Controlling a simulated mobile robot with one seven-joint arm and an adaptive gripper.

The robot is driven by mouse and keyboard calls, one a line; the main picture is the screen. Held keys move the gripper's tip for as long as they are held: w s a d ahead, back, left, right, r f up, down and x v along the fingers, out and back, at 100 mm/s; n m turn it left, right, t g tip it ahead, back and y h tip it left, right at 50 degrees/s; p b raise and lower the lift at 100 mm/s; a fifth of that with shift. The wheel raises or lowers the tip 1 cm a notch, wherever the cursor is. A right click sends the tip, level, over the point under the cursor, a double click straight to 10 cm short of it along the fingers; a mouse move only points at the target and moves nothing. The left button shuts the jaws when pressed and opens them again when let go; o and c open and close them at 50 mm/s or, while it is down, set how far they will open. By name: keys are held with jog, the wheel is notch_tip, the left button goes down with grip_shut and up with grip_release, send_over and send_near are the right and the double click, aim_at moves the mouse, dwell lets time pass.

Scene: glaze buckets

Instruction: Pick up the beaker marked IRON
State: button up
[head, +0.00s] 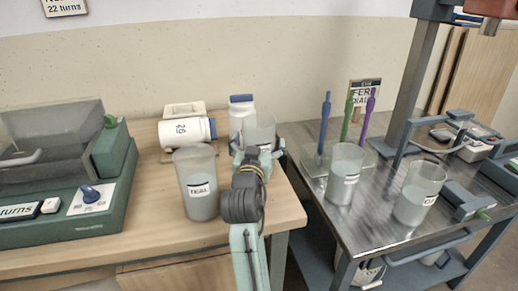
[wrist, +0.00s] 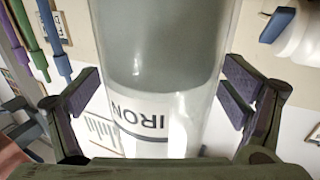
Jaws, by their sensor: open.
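The beaker marked IRON (wrist: 150,60) is clear, with pale grey-green liquid and a white label that reads upside down in the wrist view. It stands between the two fingers of my gripper (wrist: 161,92), which is open, with a visible gap on each side. In the head view the beaker (head: 262,128) is on the wooden table behind my gripper (head: 259,152), which hides its lower part and label.
Another labelled beaker (head: 197,185) stands close left on the wooden table (head: 150,222). A white jar (head: 187,132) lies on a stand, and a blue-capped bottle (head: 240,108) is behind. Two beakers (head: 345,172) (head: 415,195) stand on the metal table (head: 375,225) at right.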

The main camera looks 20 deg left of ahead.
jog(key=shift+w, duration=0.1)
jog(key=shift+c, duration=0.2)
jog(key=c, duration=1.6)
jog(key=shift+r, duration=0.1)
jog(key=shift+c, duration=0.3)
